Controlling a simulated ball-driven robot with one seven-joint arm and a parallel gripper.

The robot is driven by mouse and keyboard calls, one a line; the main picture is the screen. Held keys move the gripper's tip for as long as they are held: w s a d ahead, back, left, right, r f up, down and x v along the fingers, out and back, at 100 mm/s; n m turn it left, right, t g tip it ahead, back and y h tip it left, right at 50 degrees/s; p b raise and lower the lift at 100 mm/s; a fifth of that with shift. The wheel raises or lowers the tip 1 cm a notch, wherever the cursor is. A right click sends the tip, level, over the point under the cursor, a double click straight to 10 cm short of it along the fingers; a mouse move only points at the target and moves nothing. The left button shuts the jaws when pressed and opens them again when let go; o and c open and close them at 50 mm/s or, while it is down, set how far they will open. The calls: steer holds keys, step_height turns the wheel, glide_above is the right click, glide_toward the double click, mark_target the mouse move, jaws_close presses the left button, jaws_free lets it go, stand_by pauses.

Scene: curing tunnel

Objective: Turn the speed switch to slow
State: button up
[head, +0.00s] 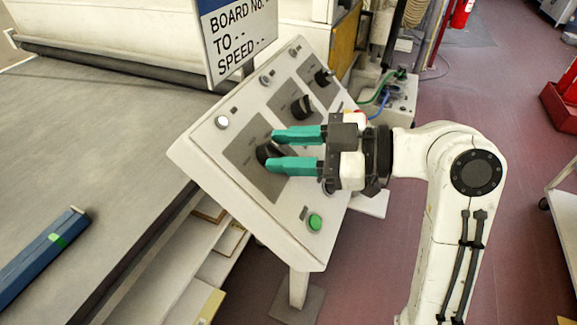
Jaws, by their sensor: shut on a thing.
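A sloped white control panel (235,180) carries a row of three black rotary knobs on dark grey plates. My gripper (272,150) reaches in from the right with two teal fingers. It is shut on the nearest black knob (264,153), which shows between and just left of the fingertips. The fingers hide part of this knob and its plate. The middle knob (302,107) and the far knob (323,77) are free. The labels are too small to read, so I cannot tell which knob is the speed switch or where it points.
A white lamp (222,122) and a green button (314,222) are on the panel. A sign (237,40) reading "BOARD No.", "TO", "SPEED" hangs above it. A grey conveyor belt (90,125) with a blue bar (35,262) lies left. Red floor (520,250) is open at right.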

steer(key=n+g+b, duration=0.1)
steer(key=n, duration=0.1)
steer(key=n+g+b, duration=0.1)
steer(key=n+b, duration=0.1)
steer(key=n+g+h+b, duration=0.1)
steer(key=n+g+b, duration=0.1)
steer(key=shift+w+n, duration=0.35)
steer(key=shift+n, duration=0.05)
steer(key=shift+w+r+n+g+h+b, duration=0.1)
steer(key=shift+n+g+h+b, duration=0.45)
steer(key=shift+n, duration=0.55)
steer(key=shift+r+n+g+h+b, duration=0.1)
steer(key=shift+n+g+h+b, duration=0.4)
steer(key=shift+n, duration=0.6)
steer(key=o, duration=1)
steer(key=shift+a, duration=0.1)
steer(key=shift+o, duration=0.2)
steer(key=v, duration=1)
steer(key=shift+d+r, duration=0.15)
steer(key=shift+d, duration=0.2)
steer(key=shift+w+d, duration=0.1)
